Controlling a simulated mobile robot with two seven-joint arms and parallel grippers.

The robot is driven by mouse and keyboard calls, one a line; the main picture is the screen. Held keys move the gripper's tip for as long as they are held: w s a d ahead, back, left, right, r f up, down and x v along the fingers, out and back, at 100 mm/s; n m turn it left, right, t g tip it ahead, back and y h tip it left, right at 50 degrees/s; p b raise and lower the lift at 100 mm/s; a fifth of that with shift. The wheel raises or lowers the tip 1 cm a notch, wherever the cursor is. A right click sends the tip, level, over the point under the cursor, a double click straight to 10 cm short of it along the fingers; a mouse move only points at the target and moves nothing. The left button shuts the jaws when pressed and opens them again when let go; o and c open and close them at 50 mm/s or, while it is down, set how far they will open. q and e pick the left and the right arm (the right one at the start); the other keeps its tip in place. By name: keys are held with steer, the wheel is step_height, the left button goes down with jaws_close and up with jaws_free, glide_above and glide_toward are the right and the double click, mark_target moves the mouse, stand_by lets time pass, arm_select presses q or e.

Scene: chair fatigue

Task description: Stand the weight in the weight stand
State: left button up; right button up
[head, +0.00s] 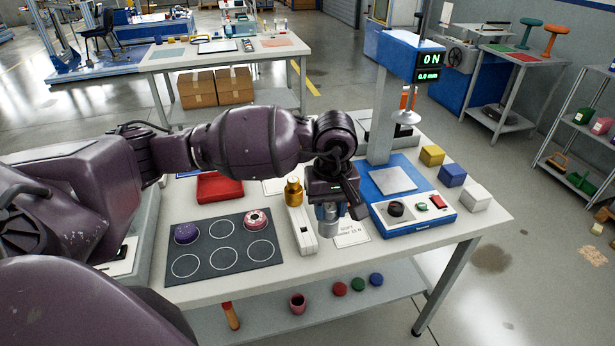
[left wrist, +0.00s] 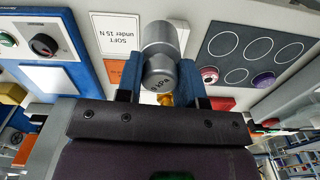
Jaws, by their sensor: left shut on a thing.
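The weight is a grey metal cylinder (head: 328,220) with a narrower neck. My left gripper (head: 328,203) is shut on it, above the table beside the white card. In the left wrist view the weight (left wrist: 159,68) is between the two blue fingers, with lettering on its end. The long white weight stand (head: 303,232) lies just left of the gripper in the head view. A brass weight (head: 293,190) stands at its far end. The grey weight is apart from the stand in the head view; its exact height above the table is hard to tell. My right gripper is not in view.
The blue force tester (head: 425,213) stands close on the right, its display reading 0 N. A grey mat (head: 203,252) with circles, a purple piece (head: 186,233) and a pink ring (head: 257,219) are left. A red tray (head: 220,187) is behind. Yellow, blue and white cubes stand far right.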

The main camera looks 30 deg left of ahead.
arm_select(q)
steer(key=w+a+r+n, duration=0.2)
steer(key=a+n, duration=0.5)
steer(key=n, duration=1.2)
steer(key=shift+a+r, duration=0.4)
steer(key=shift+r, duration=0.05)
steer(key=shift+f, duration=0.1)
